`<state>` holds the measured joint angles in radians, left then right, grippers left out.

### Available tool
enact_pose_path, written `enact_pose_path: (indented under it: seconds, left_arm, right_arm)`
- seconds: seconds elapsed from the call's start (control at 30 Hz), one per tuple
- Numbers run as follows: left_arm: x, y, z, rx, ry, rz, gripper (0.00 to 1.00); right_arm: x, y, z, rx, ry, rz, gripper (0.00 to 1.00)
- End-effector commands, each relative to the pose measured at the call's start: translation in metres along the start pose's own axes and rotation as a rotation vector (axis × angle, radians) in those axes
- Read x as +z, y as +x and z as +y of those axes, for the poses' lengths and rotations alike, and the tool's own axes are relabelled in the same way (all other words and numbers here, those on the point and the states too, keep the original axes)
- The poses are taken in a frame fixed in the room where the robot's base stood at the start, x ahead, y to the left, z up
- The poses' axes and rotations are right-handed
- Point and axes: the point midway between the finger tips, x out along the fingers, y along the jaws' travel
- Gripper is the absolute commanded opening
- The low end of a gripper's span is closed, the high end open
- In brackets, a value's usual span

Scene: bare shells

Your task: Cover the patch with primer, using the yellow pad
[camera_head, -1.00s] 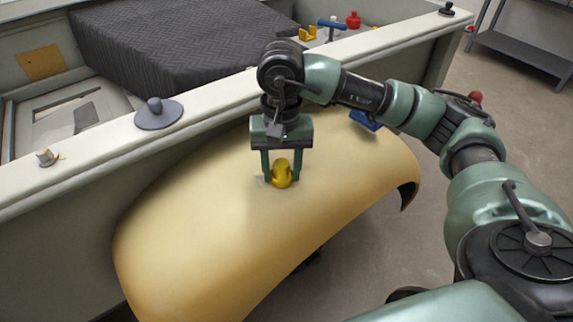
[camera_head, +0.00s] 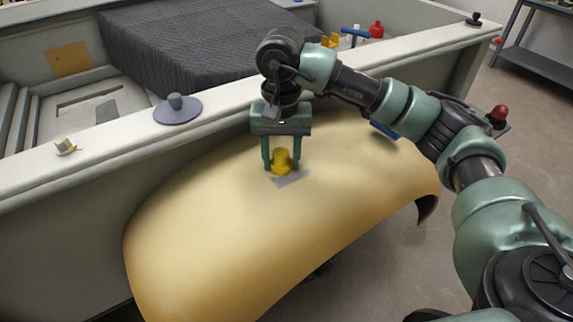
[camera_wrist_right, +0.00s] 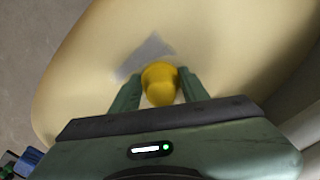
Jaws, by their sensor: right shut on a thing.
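My right gripper (camera_head: 282,163) is shut on the yellow pad (camera_head: 281,160), with its fingers on either side of the pad's rounded knob. The pad is at the upper middle of the cream curved panel (camera_head: 215,230). A grey patch (camera_head: 291,179) shows on the panel just in front of the pad. In the right wrist view the pad (camera_wrist_right: 160,84) overlaps the lower edge of the grey patch (camera_wrist_right: 147,54). I cannot tell whether the pad touches the surface. The pad's underside is hidden. My left gripper is not in view.
A pale bin with a thick rim (camera_head: 230,98) stands behind the panel. A blue object (camera_head: 384,129) is by the panel's far edge. A shelf (camera_head: 540,62) stands at the right.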

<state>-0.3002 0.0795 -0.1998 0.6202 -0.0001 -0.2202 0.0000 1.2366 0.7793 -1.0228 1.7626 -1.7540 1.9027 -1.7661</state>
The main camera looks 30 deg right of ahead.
Motion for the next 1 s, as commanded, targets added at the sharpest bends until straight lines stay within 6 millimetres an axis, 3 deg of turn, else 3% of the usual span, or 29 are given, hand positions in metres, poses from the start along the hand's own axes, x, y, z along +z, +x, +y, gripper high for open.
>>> enact_pose_path:
  seconds: [0.7, 1.0]
  left_arm:
    - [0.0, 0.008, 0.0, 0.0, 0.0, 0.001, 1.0]
    - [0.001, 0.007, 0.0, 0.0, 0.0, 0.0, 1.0]
  right_arm:
    - [-0.038, 0.001, -0.024, -0.004, 0.005, 0.003, 0.12]
    - [-0.042, -0.003, -0.025, -0.011, 0.012, 0.01, 0.12]
